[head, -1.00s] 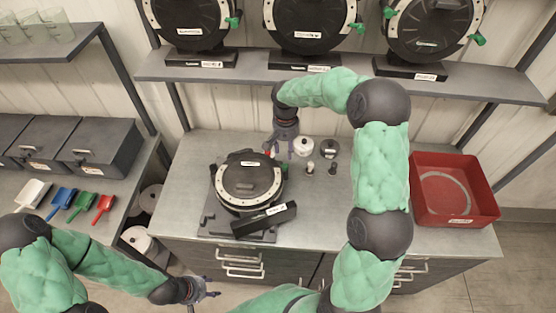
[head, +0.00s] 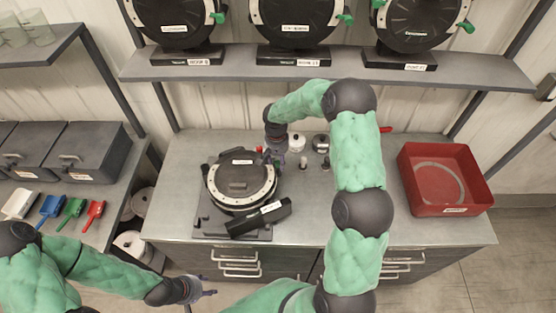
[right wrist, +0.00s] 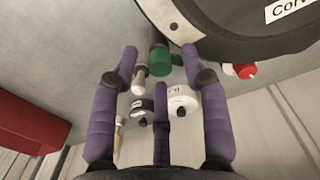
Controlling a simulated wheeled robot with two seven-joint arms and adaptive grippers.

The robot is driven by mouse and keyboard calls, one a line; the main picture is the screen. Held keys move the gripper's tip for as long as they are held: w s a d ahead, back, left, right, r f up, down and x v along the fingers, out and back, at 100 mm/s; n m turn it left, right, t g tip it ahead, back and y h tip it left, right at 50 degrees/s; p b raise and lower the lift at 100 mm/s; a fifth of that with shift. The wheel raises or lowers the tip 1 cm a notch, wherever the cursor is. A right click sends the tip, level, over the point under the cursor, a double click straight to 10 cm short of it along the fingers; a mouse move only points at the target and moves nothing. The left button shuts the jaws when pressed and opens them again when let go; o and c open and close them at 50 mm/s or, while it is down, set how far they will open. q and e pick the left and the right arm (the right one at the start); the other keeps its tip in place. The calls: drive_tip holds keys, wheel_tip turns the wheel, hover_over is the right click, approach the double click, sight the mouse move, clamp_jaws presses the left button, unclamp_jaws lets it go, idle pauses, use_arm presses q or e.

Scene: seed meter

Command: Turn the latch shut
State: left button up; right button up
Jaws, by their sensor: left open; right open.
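The seed meter (head: 240,182), a round black drum with a white rim, sits on its dark base on the worktop. Its green latch (right wrist: 160,60) sticks out at the drum's edge in the right wrist view; in the head view my gripper largely hides it. My right gripper (head: 272,162) is at the drum's upper right edge. In the right wrist view its purple fingers (right wrist: 160,62) are open, with the latch between the tips; I cannot tell whether they touch it. My left gripper (head: 208,287) is open and empty in front of the worktop.
A black labelled block (head: 258,218) lies at the meter's front. Small knobbed weights or jars (head: 297,143) stand just right of my right gripper. A red tray (head: 445,180) is on the right. More meters (head: 298,20) stand on the shelf above.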

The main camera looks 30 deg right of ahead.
drive_tip(key=shift+f, duration=0.35)
clamp_jaws()
